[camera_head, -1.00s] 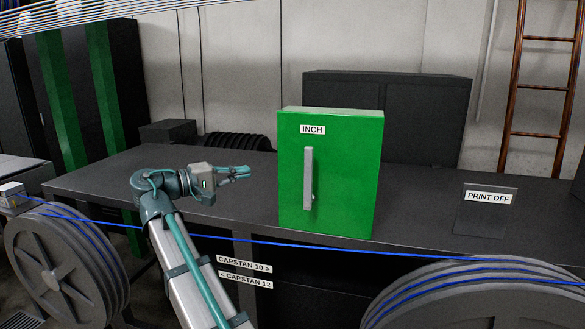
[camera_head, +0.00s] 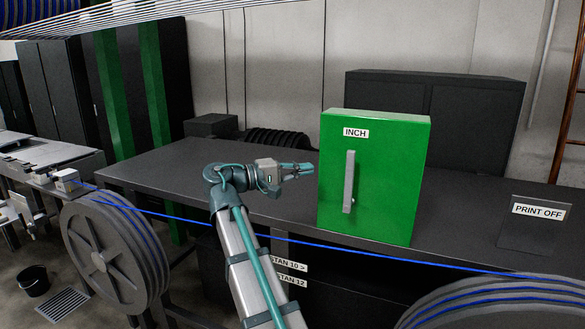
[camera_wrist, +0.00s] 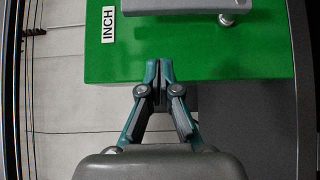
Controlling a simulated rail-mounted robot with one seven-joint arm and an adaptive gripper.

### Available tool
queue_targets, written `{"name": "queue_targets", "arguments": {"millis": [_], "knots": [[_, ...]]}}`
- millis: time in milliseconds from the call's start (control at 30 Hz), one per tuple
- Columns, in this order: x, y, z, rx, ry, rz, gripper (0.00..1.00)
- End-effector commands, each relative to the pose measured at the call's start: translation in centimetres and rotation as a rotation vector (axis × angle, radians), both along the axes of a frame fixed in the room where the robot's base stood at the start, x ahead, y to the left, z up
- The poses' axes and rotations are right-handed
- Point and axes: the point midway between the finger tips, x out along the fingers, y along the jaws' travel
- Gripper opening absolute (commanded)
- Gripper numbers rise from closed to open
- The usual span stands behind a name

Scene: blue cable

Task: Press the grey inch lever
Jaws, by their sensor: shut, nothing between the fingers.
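The grey inch lever (camera_head: 349,181) is an upright bar on the front of a green box (camera_head: 391,185) labelled INCH (camera_head: 356,133). In the wrist view the lever (camera_wrist: 180,10) lies across the top edge, with its round pivot (camera_wrist: 227,19) at the right. My gripper (camera_head: 306,168) is shut and empty. In the head view it is left of the box, its tips close to the box's left edge. In the wrist view my gripper (camera_wrist: 159,64) points towards the green face, below the lever and apart from it.
The box stands on a dark bench (camera_head: 150,165). A blue cable (camera_head: 330,246) runs across in front, between large grey wheels (camera_head: 115,255). A PRINT OFF sign (camera_head: 538,210) stands at the right. The bench top left of my arm is clear.

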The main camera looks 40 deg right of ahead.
Motion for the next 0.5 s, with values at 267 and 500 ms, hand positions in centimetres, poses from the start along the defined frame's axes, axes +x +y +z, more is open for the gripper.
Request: {"name": "queue_targets", "arguments": {"millis": [267,500], "knots": [[-1.9,-4.9,0.3,0.0,-0.001,-0.003,0.0],[-4.1,-6.2,0.1,0.001,0.0,0.0,0.0]]}}
